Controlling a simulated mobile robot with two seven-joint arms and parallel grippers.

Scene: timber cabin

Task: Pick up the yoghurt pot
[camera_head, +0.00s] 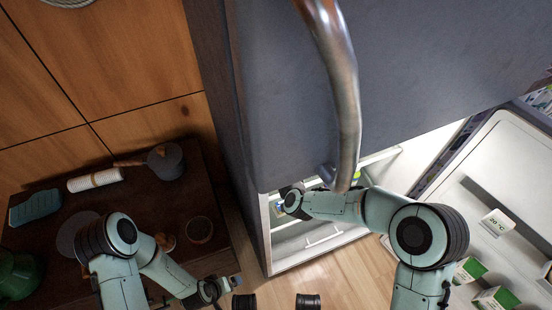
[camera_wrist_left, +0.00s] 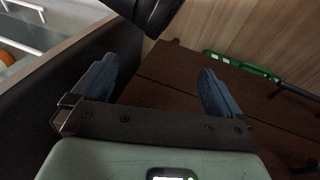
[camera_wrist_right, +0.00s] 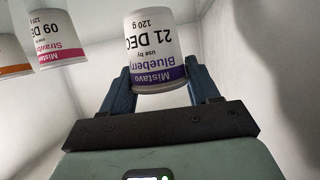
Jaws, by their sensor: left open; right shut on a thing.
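In the right wrist view a white yoghurt pot (camera_wrist_right: 153,45) with a purple blueberry band and "21 DEC" sits between my right gripper's fingers (camera_wrist_right: 160,84). The gripper is shut on it. In the head view my right gripper (camera_head: 283,203) is inside the open fridge, and the pot is mostly hidden there. Two other pots are in the right wrist view: a pink-banded strawberry pot (camera_wrist_right: 57,40) marked "09 DEC" and an orange-banded pot (camera_wrist_right: 12,56). My left gripper (camera_wrist_left: 156,84) is open and empty, near the dark table in the head view (camera_head: 222,288).
The fridge's open door (camera_head: 500,180) stands at the right, with green-and-white cartons (camera_head: 492,297) in it. A large metal handle (camera_head: 340,90) crosses the head view above my right arm. The dark table (camera_head: 120,200) at the left holds a pot, a paper roll and other kitchen things.

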